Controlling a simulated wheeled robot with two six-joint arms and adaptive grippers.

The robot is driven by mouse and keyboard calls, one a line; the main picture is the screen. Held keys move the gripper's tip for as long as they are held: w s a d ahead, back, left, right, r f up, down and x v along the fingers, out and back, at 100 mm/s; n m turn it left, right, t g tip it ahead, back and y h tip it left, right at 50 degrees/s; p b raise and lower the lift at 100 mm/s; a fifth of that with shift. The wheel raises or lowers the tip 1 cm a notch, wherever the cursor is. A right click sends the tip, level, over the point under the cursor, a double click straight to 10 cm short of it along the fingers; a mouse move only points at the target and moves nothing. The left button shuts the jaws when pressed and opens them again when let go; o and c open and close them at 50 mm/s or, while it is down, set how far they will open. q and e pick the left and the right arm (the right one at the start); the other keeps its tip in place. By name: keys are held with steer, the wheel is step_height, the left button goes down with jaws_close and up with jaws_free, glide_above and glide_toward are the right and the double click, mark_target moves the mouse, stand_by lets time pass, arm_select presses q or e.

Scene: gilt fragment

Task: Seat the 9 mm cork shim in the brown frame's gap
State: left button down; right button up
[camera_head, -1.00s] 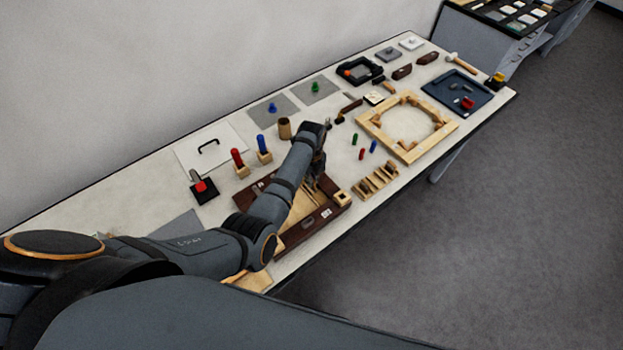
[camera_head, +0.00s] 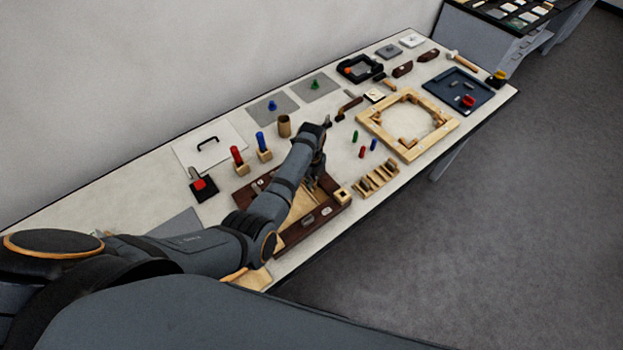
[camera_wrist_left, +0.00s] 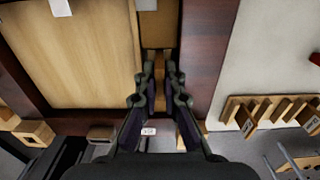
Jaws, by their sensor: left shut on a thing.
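The brown frame (camera_head: 331,208) lies on the bench, partly hidden by my left arm. In the left wrist view its dark rail (camera_wrist_left: 205,55) runs along the right of a pale wood panel (camera_wrist_left: 75,50). A tan strip (camera_wrist_left: 158,25) lies between panel and rail, ahead of the fingers. My left gripper (camera_wrist_left: 160,68) points down over this strip and is shut on a narrow tan piece (camera_wrist_left: 159,88), seemingly the cork shim. The fingers hide its sides, and I cannot tell whether it is inside the gap. My right gripper is not in view.
A slotted wooden rack (camera_head: 376,181) with several pieces stands right of the frame, with a small wooden block (camera_head: 341,197) between them. Red and blue pegs in blocks stand behind. A light wooden frame (camera_head: 408,125) and dark tray (camera_head: 458,92) lie farther right.

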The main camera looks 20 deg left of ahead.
arm_select(q)
steer(key=shift+f, duration=0.25)
steer(key=c, duration=1.4)
jaws_free()
steer(key=shift+r, duration=0.1)
step_height(320, 180, up, 12)
